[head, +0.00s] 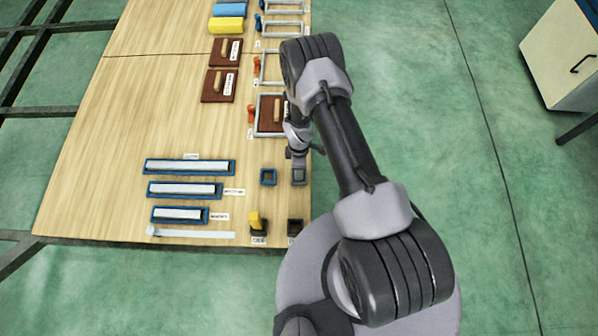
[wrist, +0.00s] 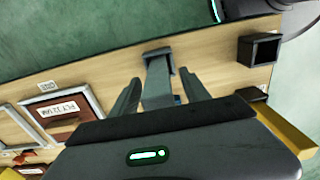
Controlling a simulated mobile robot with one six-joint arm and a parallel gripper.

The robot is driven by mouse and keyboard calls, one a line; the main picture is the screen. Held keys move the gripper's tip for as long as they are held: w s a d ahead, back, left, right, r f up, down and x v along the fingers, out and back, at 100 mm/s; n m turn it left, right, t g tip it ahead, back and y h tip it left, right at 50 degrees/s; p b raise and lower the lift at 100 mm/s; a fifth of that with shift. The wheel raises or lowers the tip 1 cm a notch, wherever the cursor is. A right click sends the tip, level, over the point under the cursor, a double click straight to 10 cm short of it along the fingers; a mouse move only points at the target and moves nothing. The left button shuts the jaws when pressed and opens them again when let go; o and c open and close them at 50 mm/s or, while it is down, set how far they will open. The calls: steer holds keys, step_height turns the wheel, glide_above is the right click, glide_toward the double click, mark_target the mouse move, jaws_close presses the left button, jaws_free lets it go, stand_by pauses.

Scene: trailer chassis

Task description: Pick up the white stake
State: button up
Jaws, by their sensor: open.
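My gripper (wrist: 160,86) is open over the right edge of the wooden table. In the wrist view a pale grey post (wrist: 158,84) with a darker end piece shows between the two fingers, with gaps on both sides. In the head view a grey piece (head: 298,175) shows below my wrist; my arm partly hides this area. A long white rod (head: 195,234) with a round end lies flat near the table's front edge, left of my gripper. White bars lie in blue trays (head: 147,167) behind it. I cannot tell which of these is the white stake.
A black open box (head: 295,228) and a yellow piece (head: 255,221) stand near the front edge. Brown boards with handles (head: 219,86) and grey frames (head: 271,67) lie farther back. The table's left part is clear.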

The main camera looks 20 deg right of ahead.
jaws_close()
stand_by(0.3)
